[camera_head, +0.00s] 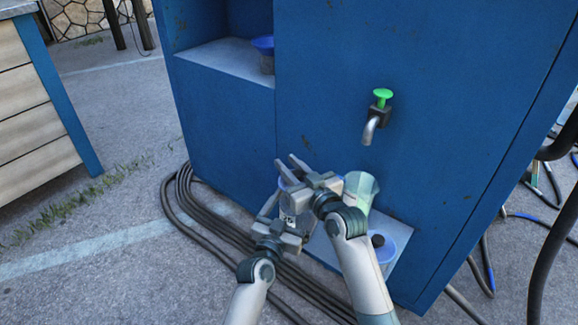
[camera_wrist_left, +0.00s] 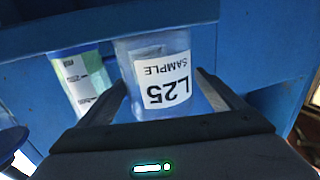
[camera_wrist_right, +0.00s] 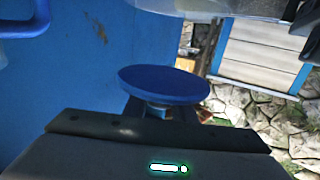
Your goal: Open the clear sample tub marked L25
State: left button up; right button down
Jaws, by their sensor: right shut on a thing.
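The clear sample tub (camera_wrist_left: 163,92) marked L25 stands between the fingers of my left gripper (camera_wrist_left: 165,88) in the left wrist view, its white label upside down. The fingers flank it closely on both sides. My left gripper (camera_head: 280,208) shows low in the head view. A round blue lid (camera_wrist_right: 163,84) is held in my right gripper (camera_wrist_right: 162,108). No tub wall shows around the lid there, and the tub's mouth is hidden. My right gripper (camera_head: 290,168) also shows in the head view, just above the left one and partly covering the tub.
A second clear container with a green part (camera_wrist_left: 76,78) stands beside the tub; a greenish clear one (camera_head: 361,187) shows right of my grippers. A blue cabinet (camera_head: 330,80) with a green-handled tap (camera_head: 375,122) rises behind. Dark cables (camera_head: 180,205) run along the ground.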

pick_arm(q)
jog(key=shift+s+a, duration=0.1)
jog(key=shift+s, duration=0.05)
jog(key=p+v, duration=0.1)
jog(key=v, duration=1)
jog(key=shift+s+p, duration=0.3)
jog(key=shift+s, duration=0.05)
pick_arm(e)
jog(key=shift+r, duration=0.75)
pick_arm(q)
jog(key=shift+a, duration=0.1)
